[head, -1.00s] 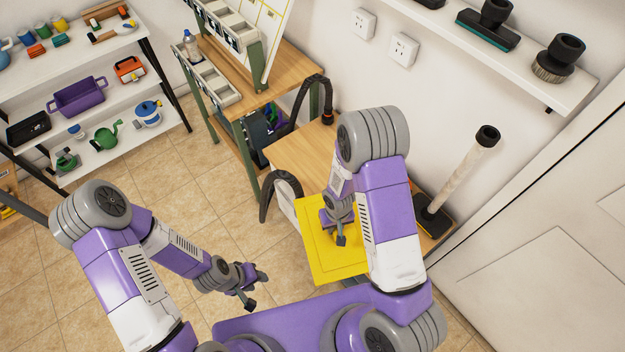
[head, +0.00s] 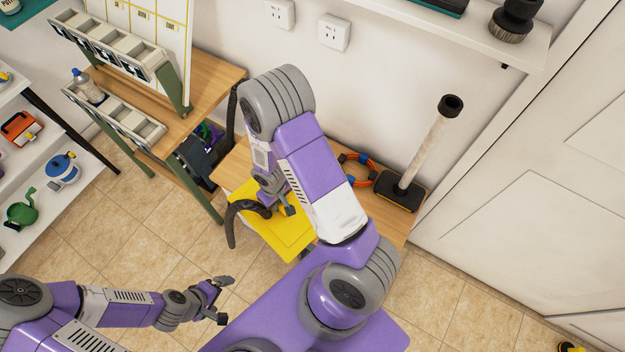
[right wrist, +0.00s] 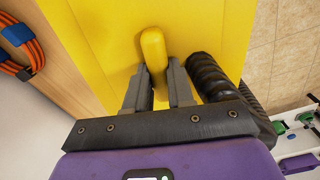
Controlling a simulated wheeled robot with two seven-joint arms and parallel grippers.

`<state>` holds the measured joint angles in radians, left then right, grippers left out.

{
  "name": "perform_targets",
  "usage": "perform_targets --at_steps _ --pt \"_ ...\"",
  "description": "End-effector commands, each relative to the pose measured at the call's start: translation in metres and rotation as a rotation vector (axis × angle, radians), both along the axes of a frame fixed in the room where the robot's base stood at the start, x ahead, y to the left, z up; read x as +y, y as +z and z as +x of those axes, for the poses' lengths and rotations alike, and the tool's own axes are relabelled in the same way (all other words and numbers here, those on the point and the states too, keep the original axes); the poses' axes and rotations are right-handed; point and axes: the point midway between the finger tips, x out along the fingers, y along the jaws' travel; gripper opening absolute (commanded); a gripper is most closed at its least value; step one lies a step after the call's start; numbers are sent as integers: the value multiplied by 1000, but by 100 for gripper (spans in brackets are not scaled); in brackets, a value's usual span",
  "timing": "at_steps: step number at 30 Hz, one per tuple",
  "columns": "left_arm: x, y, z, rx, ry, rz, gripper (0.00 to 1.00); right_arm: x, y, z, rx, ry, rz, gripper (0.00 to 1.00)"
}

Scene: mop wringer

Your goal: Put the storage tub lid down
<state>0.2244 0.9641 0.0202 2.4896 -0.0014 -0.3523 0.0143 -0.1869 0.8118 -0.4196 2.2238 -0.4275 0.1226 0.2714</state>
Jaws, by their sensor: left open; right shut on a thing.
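The storage tub lid is a flat yellow panel (head: 290,230) at the front edge of the low wooden bench, partly covered by my right arm. My right gripper (head: 280,205) is over it. In the right wrist view the lid (right wrist: 100,35) fills the upper middle, and my right gripper (right wrist: 158,75) is shut on its raised yellow handle (right wrist: 153,45). Whether the lid touches the bench is unclear. My left gripper (head: 221,300) is open and empty over the tiled floor at lower left.
A black ribbed hose (head: 232,225) curves close beside the lid; it shows in the right wrist view (right wrist: 210,75). An orange cable coil (head: 358,168) and an upright pole on a black base (head: 400,190) stand on the wooden bench (head: 335,165). A workbench (head: 205,85) is at left.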

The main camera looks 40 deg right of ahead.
Motion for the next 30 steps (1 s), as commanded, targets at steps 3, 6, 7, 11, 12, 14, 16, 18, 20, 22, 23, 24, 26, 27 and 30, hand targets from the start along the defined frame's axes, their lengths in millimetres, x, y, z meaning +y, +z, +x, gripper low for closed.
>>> perform_targets --at_steps 3,6,7,11,12,14,16,18,20,22,23,24,26,27,30 --pt "0 -32 -1 3 0 0 100 -33 -15 -5 -5 31 1 0" --pt "0 -51 -1 3 0 0 100 -61 -21 -13 -5 70 0 0" --pt "0 -56 -1 3 0 0 100 -69 -22 -16 -6 80 1 0" --pt "0 -76 -1 2 0 0 100 -102 -26 -28 -6 128 1 0" --pt "0 -80 -1 2 0 0 100 -111 -26 -32 -7 142 0 0" --pt "0 -87 -1 2 0 0 100 -122 -27 -38 -6 160 0 0" --pt "0 -93 -1 2 0 0 100 -134 -27 -45 -4 179 0 0" --pt "0 -99 -1 2 0 0 100 -144 -28 -51 -4 195 0 0" --pt "0 -103 -1 2 0 0 100 -150 -28 -55 -4 207 0 0" --pt "0 -106 -1 2 0 0 100 -156 -27 -59 -5 218 0 0" --pt "0 -107 -1 2 0 0 100 -158 -27 -60 -4 221 1 0" --pt "0 -108 -1 2 0 0 100 -160 -27 -62 -4 227 2 0" --pt "0 -109 -1 2 0 0 100 -162 -28 -63 -3 230 2 0" --pt "0 -111 -1 2 0 0 100 -163 -31 -64 -2 233 2 0" --pt "0 -120 -1 1 1 0 100 -163 -48 -65 -1 238 4 0"
